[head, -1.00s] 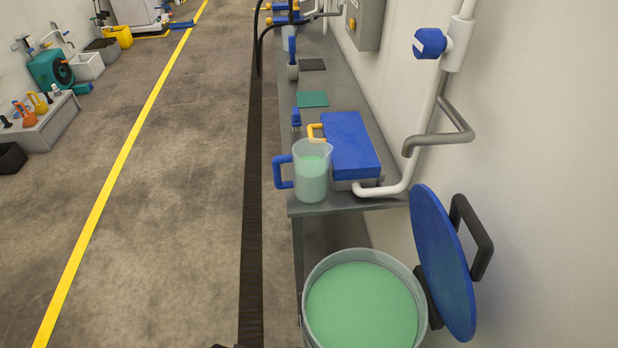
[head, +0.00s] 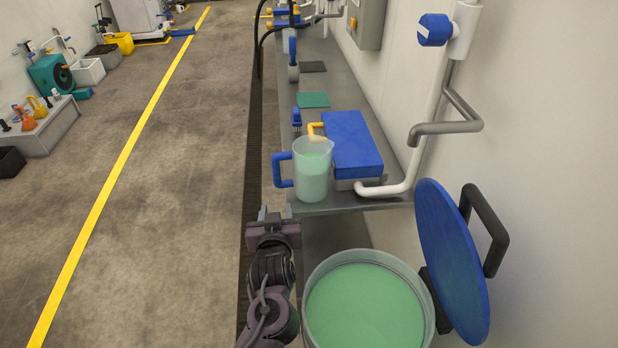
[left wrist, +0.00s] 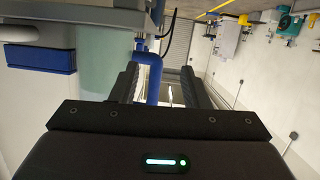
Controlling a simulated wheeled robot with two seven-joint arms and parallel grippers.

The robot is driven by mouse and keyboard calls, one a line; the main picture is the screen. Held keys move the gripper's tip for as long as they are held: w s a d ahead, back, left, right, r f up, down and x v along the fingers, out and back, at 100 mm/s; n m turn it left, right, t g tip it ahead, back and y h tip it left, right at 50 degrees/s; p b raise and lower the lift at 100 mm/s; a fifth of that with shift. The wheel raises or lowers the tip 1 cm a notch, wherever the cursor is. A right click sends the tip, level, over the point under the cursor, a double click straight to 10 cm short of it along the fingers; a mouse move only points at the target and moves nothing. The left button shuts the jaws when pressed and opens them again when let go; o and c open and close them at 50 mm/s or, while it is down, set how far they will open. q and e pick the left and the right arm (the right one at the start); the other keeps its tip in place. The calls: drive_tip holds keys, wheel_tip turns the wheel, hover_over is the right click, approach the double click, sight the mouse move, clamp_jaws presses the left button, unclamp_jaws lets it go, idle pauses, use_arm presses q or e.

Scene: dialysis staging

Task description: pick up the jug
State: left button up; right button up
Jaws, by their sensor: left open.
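The jug (head: 313,174) is clear, with pale green liquid in it and a blue handle (head: 281,170) on its left side. It stands upright on the near end of the grey bench. My left gripper (head: 270,215) is in front of and below the jug, a little to its left, apart from it in the head view. In the left wrist view the open fingers (left wrist: 163,85) are empty at their tips, with the blue jug handle (left wrist: 152,75) showing between and beyond them. The jug body (left wrist: 104,60) is to their left. My right gripper is not in view.
A blue-lidded box (head: 350,146) is right beside the jug, with a white pipe (head: 395,187) near it. A round tub (head: 365,308) of green liquid with a raised blue lid (head: 452,260) stands in front of the bench. The floor (head: 190,200) to the left is clear.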

sight(277, 174)
use_arm(q)
drive_tip(key=w+r+t+y+b, duration=0.1)
drive_tip(key=w, duration=0.2)
drive_tip(key=w+r+b, duration=0.1)
drive_tip(key=w+b, duration=0.1)
drive_tip(key=w, duration=0.1)
drive_tip(key=w+a+r+t+y+b, duration=0.1)
drive_tip(key=w+r+b, duration=0.1)
drive_tip(key=w, duration=0.1)
drive_tip(key=shift+w+a+n+t+y, duration=0.1)
drive_tip(key=shift+w+n+t+y, duration=0.05)
drive_tip(key=shift+n+t+y, duration=0.2)
drive_tip(key=shift+w, duration=0.25)
drive_tip(key=shift+r, duration=0.15)
drive_tip(key=shift+c, duration=0.6)
clamp_jaws()
drive_tip(key=shift+r, duration=0.1)
